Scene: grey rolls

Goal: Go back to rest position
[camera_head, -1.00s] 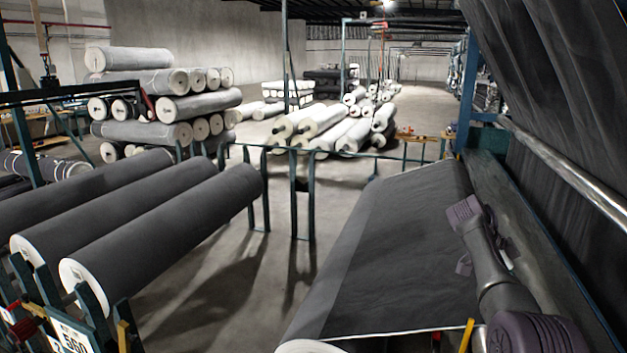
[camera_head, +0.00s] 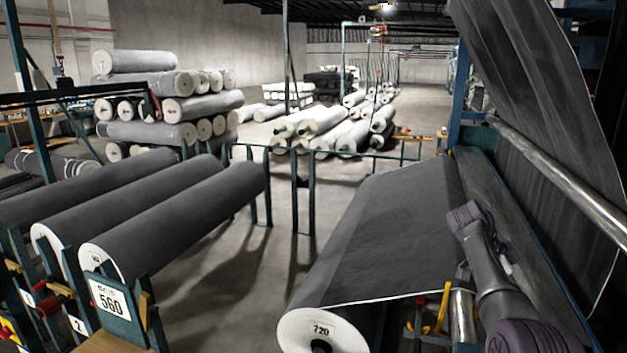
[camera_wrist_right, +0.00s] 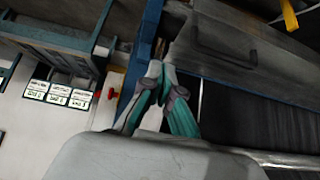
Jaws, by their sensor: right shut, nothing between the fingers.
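My right arm (camera_head: 490,265) shows at the lower right of the head view, bent over the large dark roll (camera_head: 385,240) and its frame. Its gripper does not show clearly there. In the right wrist view my right gripper (camera_wrist_right: 163,72) has its teal and grey fingers together at the tips, with nothing between them. It appears in front of a blue post and dark machine parts, apart from any roll as far as I can tell. My left arm and gripper are not in view.
The large roll's white end reads 720. Dark rolls (camera_head: 175,215) lie on a rack at the left, with a 560 sign (camera_head: 111,299). A metal bar (camera_head: 560,170) and hanging dark fabric (camera_head: 545,85) are at the right. Bare floor (camera_head: 235,270) lies between the racks.

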